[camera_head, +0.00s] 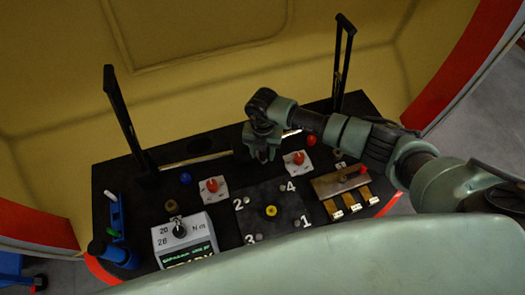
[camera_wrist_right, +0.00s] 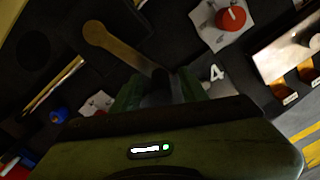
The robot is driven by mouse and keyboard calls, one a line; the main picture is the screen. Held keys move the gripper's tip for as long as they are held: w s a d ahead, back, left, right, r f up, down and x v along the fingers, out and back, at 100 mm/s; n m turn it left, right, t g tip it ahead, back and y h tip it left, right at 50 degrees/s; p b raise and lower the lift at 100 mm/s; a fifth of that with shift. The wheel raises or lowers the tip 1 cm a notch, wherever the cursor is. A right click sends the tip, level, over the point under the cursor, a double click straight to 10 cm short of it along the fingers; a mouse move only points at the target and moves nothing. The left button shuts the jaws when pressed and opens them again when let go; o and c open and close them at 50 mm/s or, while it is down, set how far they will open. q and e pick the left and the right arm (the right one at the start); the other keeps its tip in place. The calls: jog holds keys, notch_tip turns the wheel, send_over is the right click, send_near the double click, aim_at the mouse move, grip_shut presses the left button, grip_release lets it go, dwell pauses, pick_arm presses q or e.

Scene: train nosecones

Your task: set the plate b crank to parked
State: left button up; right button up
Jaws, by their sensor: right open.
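A brass crank arm (camera_wrist_right: 120,47) shows in the right wrist view on a dark plate. Its rounded end is at the upper left, and its other end runs to a dark handle between my right gripper's fingers (camera_wrist_right: 160,90). The fingers are open on either side of the handle; I cannot tell whether they touch it. No plate letter is readable, so I cannot confirm that this is plate b. In the head view my right gripper (camera_head: 262,148) reaches down over the console's far middle and hides the crank. My left gripper is not in view.
The black console (camera_head: 150,205) carries red knobs on white plates (camera_head: 213,190), a yellow button (camera_head: 271,211) among numbered marks, and a grey meter box (camera_head: 183,238). Two tall black levers (camera_head: 121,112) (camera_head: 341,65) rise at the back. A metal block (camera_head: 338,182) sits at right.

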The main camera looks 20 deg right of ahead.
jog(key=shift+s+f, duration=0.1)
jog(key=c, duration=0.9)
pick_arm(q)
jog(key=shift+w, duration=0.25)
pick_arm(e)
grip_shut()
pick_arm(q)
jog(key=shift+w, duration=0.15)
